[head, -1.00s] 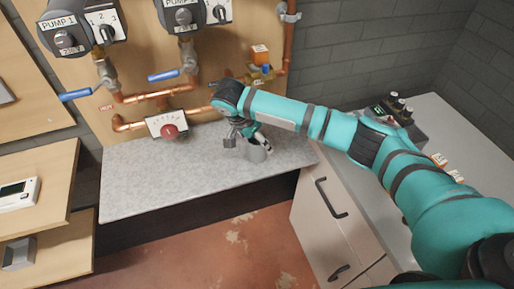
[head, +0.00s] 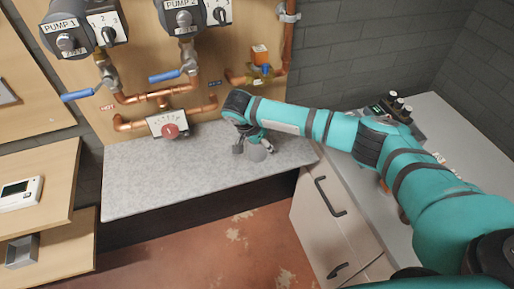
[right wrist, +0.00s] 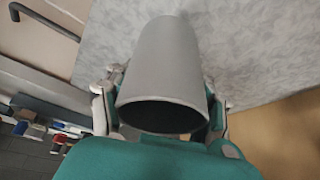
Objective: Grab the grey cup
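The grey cup (head: 257,154) is at the right part of the grey worktop, partly covered by my right gripper (head: 254,142) in the head view. In the right wrist view the cup (right wrist: 163,65) fills the middle, its dark open mouth towards the camera. The fingers of my right gripper (right wrist: 163,95) lie one on each side of it, very close to its wall. I cannot tell whether both fingers press on it, or whether its base rests on the worktop. My left gripper is not in view.
The worktop (head: 165,180) is clear to the left. A cabinet (head: 325,215) with dark handles stands at the right, and a shelf with a white device (head: 20,193) at the left.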

